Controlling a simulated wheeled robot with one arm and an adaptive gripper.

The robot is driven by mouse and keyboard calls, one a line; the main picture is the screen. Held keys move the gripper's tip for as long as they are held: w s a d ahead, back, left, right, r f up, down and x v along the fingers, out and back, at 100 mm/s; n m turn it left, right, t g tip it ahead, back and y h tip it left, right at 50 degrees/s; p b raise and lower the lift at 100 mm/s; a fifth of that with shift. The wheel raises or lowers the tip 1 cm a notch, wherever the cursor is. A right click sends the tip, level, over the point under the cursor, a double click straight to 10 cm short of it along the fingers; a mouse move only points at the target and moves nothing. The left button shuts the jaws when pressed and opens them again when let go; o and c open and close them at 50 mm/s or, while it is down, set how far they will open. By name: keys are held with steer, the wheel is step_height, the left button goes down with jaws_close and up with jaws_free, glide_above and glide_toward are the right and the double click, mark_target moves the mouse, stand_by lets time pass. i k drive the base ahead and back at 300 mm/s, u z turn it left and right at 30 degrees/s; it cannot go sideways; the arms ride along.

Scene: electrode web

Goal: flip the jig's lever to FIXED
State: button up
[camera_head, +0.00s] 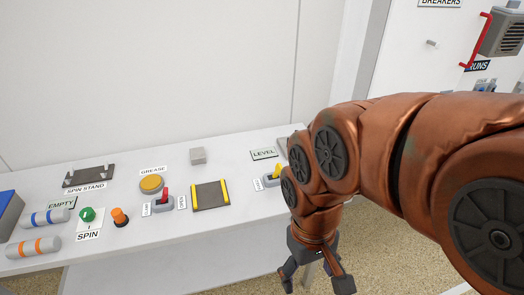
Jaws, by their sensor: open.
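Two small levers on grey bases stand on the white bench. One has a red handle (165,193) and sits between two small side labels, left of a dark plate with yellow edge bars (210,195). The other has a yellow handle (276,169) and sits near the bench's right end, with a small label at its left. My gripper (315,281) is open and empty, pointing down in front of the bench edge, right of and nearer than both levers.
My arm hides the bench's right end.

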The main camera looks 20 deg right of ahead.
mark_target(278, 167)
steer(key=u, duration=1)
steer(key=i, duration=0.35)
steer(key=z, duration=1)
